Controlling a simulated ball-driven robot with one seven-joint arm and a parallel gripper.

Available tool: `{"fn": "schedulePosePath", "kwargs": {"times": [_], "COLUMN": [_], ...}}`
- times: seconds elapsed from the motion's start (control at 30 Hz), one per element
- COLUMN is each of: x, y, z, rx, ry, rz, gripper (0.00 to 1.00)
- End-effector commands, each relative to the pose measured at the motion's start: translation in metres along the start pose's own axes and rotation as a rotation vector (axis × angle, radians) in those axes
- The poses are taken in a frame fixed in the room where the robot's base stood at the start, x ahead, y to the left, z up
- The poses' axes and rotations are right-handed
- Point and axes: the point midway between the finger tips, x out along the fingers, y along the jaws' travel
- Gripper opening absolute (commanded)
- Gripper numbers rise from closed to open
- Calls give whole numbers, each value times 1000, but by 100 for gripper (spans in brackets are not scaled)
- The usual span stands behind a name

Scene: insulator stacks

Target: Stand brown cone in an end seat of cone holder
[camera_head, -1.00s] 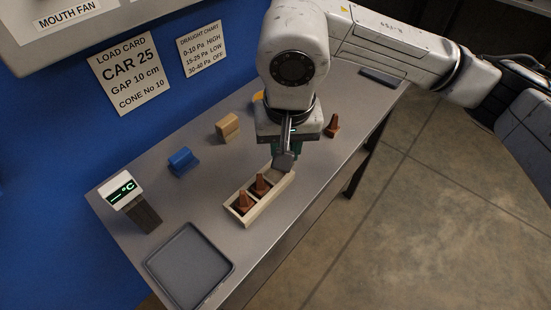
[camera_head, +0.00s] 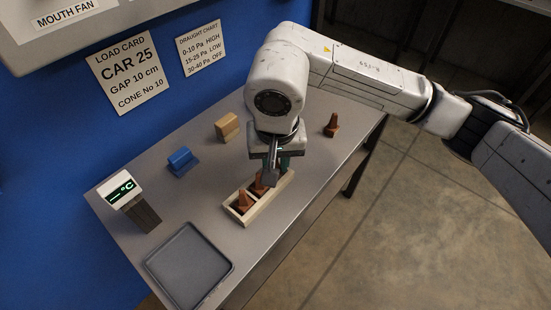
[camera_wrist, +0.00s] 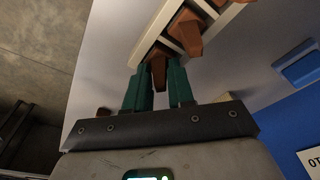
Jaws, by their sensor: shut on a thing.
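The cone holder (camera_head: 266,207) is a pale open tray with seats in a row, on the grey bench. One brown cone (camera_head: 244,201) stands in its near end seat and another (camera_head: 257,186) in the middle. My gripper (camera_head: 279,167) is over the far end. In the wrist view its green fingers are shut on a brown cone (camera_wrist: 158,72), which overlaps the holder's end seat (camera_wrist: 140,58). I cannot tell whether this cone touches the seat floor. The head view mostly hides it behind my gripper. Another brown cone (camera_head: 332,126) stands alone on the bench, back right.
A blue block (camera_head: 181,160) and a tan block (camera_head: 228,127) stand behind the holder. A temperature display (camera_head: 124,188) on a dark stand is at left. A grey tray (camera_head: 189,265) lies at the front. The bench (camera_head: 312,155) is clear right of the holder.

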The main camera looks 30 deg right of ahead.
Motion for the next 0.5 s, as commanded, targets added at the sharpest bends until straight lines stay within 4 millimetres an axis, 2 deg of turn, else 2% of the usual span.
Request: {"fn": "schedulePosePath", "kwargs": {"times": [0.03, 0.07, 0.1, 0.3, 0.5], "x": [3, 2, 1, 1, 1], "y": [0, 0, 0, 0, 0], "z": [0, 0, 0, 0, 0], "rx": [-1, 0, 0, 0, 0], "ry": [1, 0, 0, 0, 0], "rz": [0, 0, 0, 0, 0], "gripper": [0, 25, 29, 48, 48]}}
